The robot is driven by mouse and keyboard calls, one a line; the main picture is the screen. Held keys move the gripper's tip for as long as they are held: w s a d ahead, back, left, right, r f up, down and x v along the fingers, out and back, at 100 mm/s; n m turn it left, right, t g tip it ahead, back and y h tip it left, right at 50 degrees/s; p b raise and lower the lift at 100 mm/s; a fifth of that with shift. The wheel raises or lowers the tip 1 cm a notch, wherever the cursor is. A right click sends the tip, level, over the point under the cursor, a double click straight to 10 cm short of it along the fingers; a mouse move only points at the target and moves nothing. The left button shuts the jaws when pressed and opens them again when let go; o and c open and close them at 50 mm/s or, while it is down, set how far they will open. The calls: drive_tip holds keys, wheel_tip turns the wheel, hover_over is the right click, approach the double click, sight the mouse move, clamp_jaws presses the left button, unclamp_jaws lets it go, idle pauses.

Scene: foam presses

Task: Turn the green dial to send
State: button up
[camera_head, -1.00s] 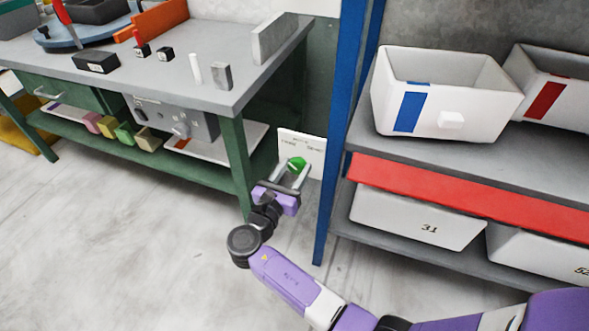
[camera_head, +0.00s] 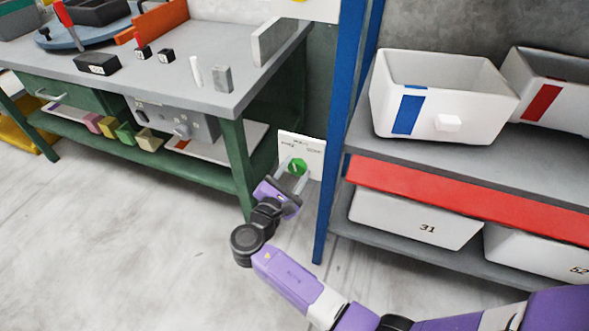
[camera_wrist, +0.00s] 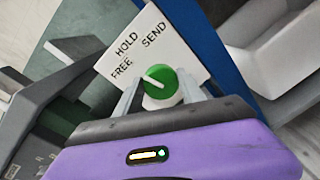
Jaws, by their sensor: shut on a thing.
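The green dial (camera_head: 298,165) is on a white panel (camera_head: 306,147) low behind the gap between the bench and the blue post. In the wrist view the dial (camera_wrist: 163,92) is round with a white pointer line. The panel (camera_wrist: 165,57) reads FREE, HOLD and SEND there. The pointer is turned to the left, toward FREE. My gripper (camera_head: 295,172) reaches the panel with one finger on each side of the dial. In the wrist view my gripper (camera_wrist: 160,88) is shut on the dial. The fingers cover part of its sides.
The blue shelf post (camera_head: 335,130) stands close to the right of the panel. White bins (camera_head: 445,108) sit on the shelves beyond it. The green bench leg (camera_head: 238,165) is close on the left. The floor (camera_head: 120,250) in front is clear.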

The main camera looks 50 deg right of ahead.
drive_tip(key=m, duration=0.2)
drive_tip(key=m+b, duration=0.1)
drive_tip(key=m, duration=0.3)
drive_tip(key=shift+s+f+y, duration=0.2)
drive_tip(key=shift+f+y, duration=0.05)
drive_tip(key=shift+y, duration=0.05)
drive_tip(key=m+t+b, duration=0.1)
drive_tip(key=m+b, duration=0.1)
drive_tip(key=m, duration=0.1)
drive_tip(key=shift+f+m, duration=0.1)
drive_tip(key=shift+m, duration=0.3)
drive_tip(key=shift+m+b, duration=0.9)
drive_tip(key=shift+m, duration=0.1)
drive_tip(key=o, duration=1.3)
drive_tip(key=shift+c, duration=0.2)
drive_tip(key=shift+o, duration=0.4)
drive_tip(key=shift+r, duration=0.2)
